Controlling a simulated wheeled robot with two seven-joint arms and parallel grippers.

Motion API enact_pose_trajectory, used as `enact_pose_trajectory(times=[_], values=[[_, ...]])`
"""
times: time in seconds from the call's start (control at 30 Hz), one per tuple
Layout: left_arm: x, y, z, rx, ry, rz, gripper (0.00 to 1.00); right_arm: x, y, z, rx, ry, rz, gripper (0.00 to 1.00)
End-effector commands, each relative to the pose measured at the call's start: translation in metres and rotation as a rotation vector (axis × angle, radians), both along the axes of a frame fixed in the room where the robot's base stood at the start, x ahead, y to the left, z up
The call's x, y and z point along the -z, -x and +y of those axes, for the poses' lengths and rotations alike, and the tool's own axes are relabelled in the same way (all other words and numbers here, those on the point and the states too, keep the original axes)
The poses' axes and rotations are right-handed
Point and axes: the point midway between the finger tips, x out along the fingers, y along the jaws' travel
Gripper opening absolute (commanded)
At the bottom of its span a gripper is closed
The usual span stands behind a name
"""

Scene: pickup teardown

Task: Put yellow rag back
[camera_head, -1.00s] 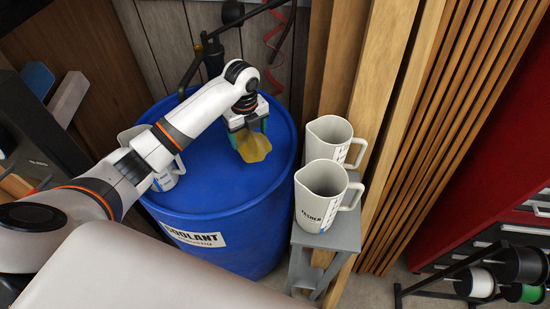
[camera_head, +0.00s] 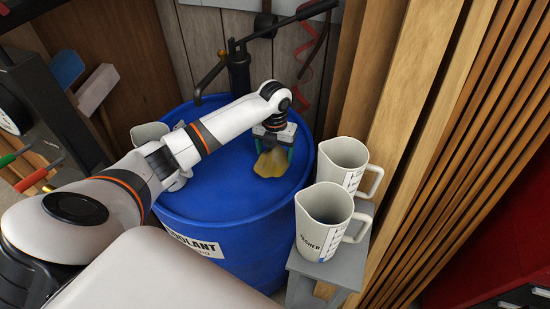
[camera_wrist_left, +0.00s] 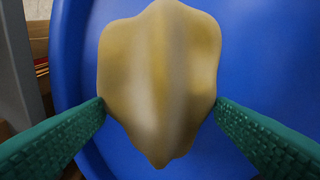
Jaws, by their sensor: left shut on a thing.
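The yellow rag (camera_head: 271,163) hangs bunched below my left gripper (camera_head: 273,147), over the top of the blue drum (camera_head: 225,196). In the left wrist view the rag (camera_wrist_left: 160,80) fills the middle, between the two green textured fingers of the left gripper (camera_wrist_left: 160,108). The fingers press on the rag's sides. Blue drum surface (camera_wrist_left: 265,60) shows behind it. Whether the rag's lower edge touches the drum lid, I cannot tell. My right gripper is not in view.
Two white measuring jugs (camera_head: 325,222) and (camera_head: 342,166) stand on a grey stand (camera_head: 335,276) right of the drum. Another white jug (camera_head: 148,136) is partly hidden behind my left arm. A dark pump (camera_head: 238,68) rises at the drum's back. Wooden boards (camera_head: 410,110) lean at right.

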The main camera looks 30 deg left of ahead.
Motion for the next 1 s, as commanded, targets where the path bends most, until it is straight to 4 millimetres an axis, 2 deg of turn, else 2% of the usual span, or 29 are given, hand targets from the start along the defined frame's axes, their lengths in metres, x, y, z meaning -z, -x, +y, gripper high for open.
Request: enact_pose_trajectory(times=[0.27,0.63,0.67,0.77,1.0], values=[[0.034,0.001,0.0,-0.001,0.0,0.002,0.56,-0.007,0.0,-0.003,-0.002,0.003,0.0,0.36],[0.04,0.001,0.0,-0.001,-0.001,0.001,0.56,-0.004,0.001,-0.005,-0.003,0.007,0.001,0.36],[0.039,0.001,0.0,-0.001,-0.001,0.0,0.82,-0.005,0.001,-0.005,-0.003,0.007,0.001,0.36],[0.039,0.001,0.0,0.0,-0.001,0.0,0.99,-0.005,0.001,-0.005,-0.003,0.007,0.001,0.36],[0.039,0.001,0.0,-0.001,-0.001,0.0,0.99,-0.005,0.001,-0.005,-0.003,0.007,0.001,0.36]])
